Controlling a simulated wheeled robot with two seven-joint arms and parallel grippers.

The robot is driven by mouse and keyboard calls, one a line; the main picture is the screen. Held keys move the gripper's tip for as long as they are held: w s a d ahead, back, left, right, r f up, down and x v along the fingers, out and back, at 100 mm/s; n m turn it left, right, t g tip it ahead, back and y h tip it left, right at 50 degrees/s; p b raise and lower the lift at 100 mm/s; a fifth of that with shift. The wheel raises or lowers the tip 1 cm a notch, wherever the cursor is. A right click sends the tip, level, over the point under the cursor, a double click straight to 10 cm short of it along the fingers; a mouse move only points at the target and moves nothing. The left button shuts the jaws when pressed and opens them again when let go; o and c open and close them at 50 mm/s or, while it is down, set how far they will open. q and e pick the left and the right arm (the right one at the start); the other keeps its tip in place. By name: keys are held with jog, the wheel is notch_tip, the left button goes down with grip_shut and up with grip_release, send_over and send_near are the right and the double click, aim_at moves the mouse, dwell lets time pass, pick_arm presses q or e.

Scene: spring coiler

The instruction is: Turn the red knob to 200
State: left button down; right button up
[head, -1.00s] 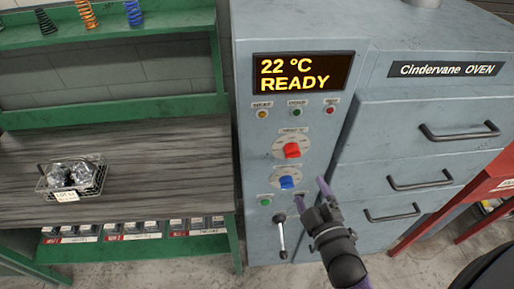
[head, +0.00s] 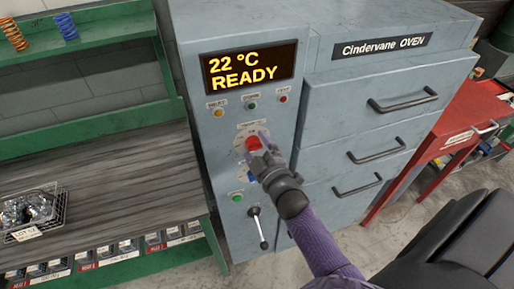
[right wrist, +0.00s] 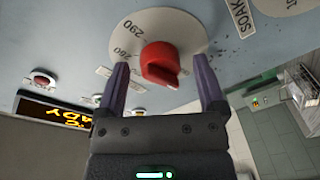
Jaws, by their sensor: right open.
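The red knob (head: 254,143) sits on a pale round dial on the oven's control panel. It also shows in the right wrist view (right wrist: 160,64), where the dial (right wrist: 192,32) carries numbers such as 290 and 260. My right gripper (head: 259,141) is at the knob. In the right wrist view its two fingers (right wrist: 162,88) are apart, one on each side of the knob, with gaps visible. Whether the fingertips touch the panel I cannot tell. The display (head: 248,68) reads 22 °C READY. My left gripper is not in view.
The blue knob (head: 252,175) below is partly hidden by my right gripper. A lever (head: 259,228) and a green button (head: 237,197) are lower on the panel. Oven drawers with handles (head: 376,158) are to the right. A wire basket (head: 62,212) stands on the left bench.

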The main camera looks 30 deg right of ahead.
grip_shut()
dwell(0.3)
jog(key=m, duration=0.5)
jog(key=shift+f+t, duration=0.1)
jog(key=shift+t, duration=0.2)
jog(key=shift+m+h, duration=0.4)
jog(key=shift+m, duration=2.1)
grip_release()
